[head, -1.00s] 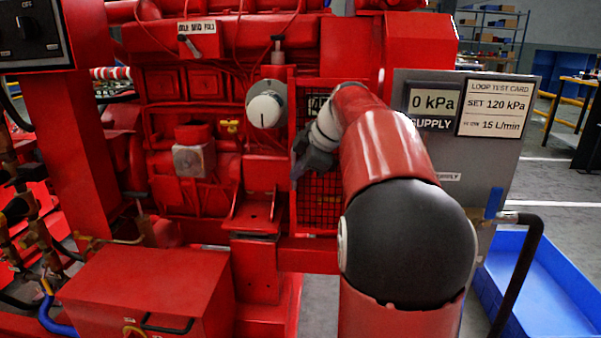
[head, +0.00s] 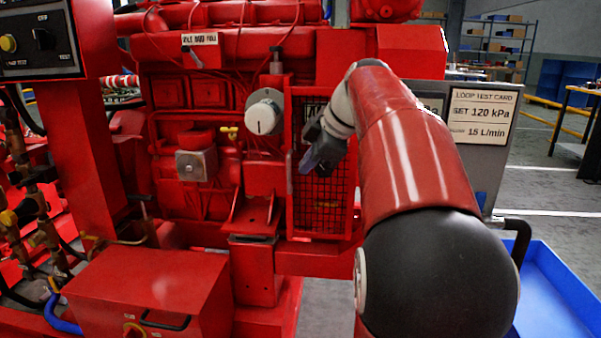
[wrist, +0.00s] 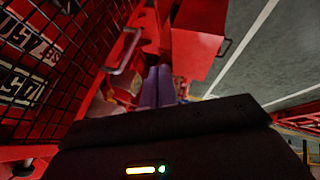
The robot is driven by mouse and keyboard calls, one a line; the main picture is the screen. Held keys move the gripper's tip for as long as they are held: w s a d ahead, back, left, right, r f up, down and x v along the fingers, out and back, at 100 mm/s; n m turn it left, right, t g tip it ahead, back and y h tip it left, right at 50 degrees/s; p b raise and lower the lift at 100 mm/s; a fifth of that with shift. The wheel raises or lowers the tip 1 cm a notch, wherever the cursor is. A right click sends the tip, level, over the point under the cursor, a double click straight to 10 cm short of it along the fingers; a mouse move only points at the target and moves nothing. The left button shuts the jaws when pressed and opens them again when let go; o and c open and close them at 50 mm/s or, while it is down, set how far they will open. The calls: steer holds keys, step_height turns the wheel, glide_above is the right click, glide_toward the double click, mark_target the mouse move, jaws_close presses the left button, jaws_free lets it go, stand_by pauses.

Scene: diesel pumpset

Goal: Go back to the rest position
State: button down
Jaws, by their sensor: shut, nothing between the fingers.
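My gripper (head: 308,161) is in the middle of the head view, in front of the black mesh guard (head: 322,205) on the red pumpset. It points down and to the left, apart from the white round knob (head: 264,116) at its upper left. In the wrist view the fingers (wrist: 157,88) show close together with nothing between them. The mesh guard also stands close at the left of the wrist view (wrist: 45,70). My red arm hides much of the supply panel; its loop test card (head: 482,115) still shows.
A red box with a black handle (head: 150,285) stands at the lower left. A blue tray (head: 555,290) lies on the floor at the right. Pipes and valves (head: 40,210) crowd the left edge. Open grey floor (head: 550,190) shows at the right.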

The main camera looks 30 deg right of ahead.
steer(key=shift+v, duration=1.3)
steer(key=s+a+f+m+g+h+p, duration=0.1)
steer(key=s+a+f+m, duration=0.2)
steer(key=s+a, duration=0.25)
steer(key=s+a+f+m+p, duration=0.2)
steer(key=s+a+m, duration=0.2)
steer(key=s+a, duration=0.15)
steer(key=s+a+f+m+h+p, duration=0.1)
steer(key=s+a+f+m, duration=0.4)
steer(key=s+f, duration=0.6)
steer(key=shift+a+f+m+h+p, duration=0.2)
steer(key=shift+f+m+h+p, duration=0.2)
steer(key=shift+f+m+p, duration=0.15)
steer(key=shift+s+r, duration=0.1)
